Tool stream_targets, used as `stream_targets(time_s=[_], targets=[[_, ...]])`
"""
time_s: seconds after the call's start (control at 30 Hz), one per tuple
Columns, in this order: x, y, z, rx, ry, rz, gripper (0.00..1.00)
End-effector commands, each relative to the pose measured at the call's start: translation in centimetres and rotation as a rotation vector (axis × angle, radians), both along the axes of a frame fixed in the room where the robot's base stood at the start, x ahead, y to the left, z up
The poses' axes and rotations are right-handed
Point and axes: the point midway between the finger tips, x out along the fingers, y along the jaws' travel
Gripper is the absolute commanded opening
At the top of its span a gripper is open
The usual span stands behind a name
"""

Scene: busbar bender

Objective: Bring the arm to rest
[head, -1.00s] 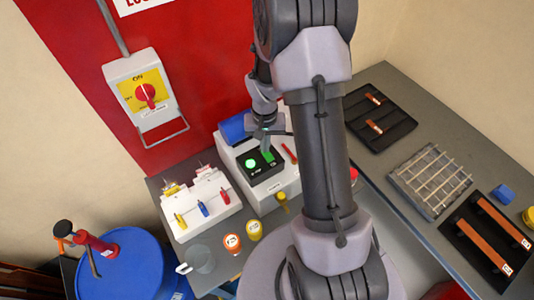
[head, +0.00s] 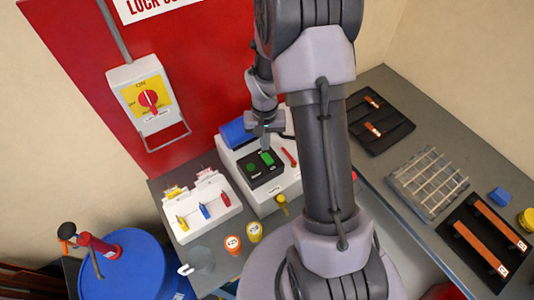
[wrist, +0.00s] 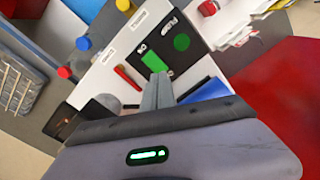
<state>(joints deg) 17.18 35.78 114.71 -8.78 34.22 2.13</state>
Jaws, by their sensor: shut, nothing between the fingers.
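My gripper (head: 264,143) hangs above the white machine (head: 284,200) at the back of the bench, over its black control panel (head: 271,180). Its two fingers (wrist: 157,92) are together with nothing between them. In the wrist view the tips lie close below the green rectangle (wrist: 155,61) on the panel; I cannot tell the exact gap. The round green button (wrist: 181,42) beside it is uncovered and dark in the head view (head: 250,167). My upper arm hides part of the machine's right side.
A red handle (head: 289,156) and a blue part (head: 236,132) are on the machine. Left are a white rack (head: 202,220), a mug (head: 201,260) and a blue drum (head: 130,262). Right are black trays (head: 378,138) and a wire grid (head: 428,184). A switch box (head: 146,99) hangs on the red wall.

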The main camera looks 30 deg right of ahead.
Motion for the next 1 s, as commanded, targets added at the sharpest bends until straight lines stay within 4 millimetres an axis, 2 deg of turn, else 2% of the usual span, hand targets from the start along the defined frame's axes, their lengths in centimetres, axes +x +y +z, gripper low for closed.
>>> stream_targets(time_s=[0.03, 0.23, 0.7, 0.77, 0.87, 0.97, 1.0], targets=[[0.0, 0.0, 0.9, 0.0, -0.001, 0.0, 0.0], [0.0, 0.0, 3.0, 0.0, -0.001, 0.001, 0.0], [0.1, 0.3, 3.1, -0.001, -0.013, 0.001, 0.0], [0.1, 1.2, 3.5, -0.003, -0.045, 0.004, 0.0], [-1.3, 4.5, 5.1, 0.0, -0.147, 0.017, 0.0], [-5.1, 8.7, 6.0, 0.025, -0.268, 0.037, 0.0], [-7.0, 10.2, 6.0, 0.039, -0.314, 0.047, 0.0]])
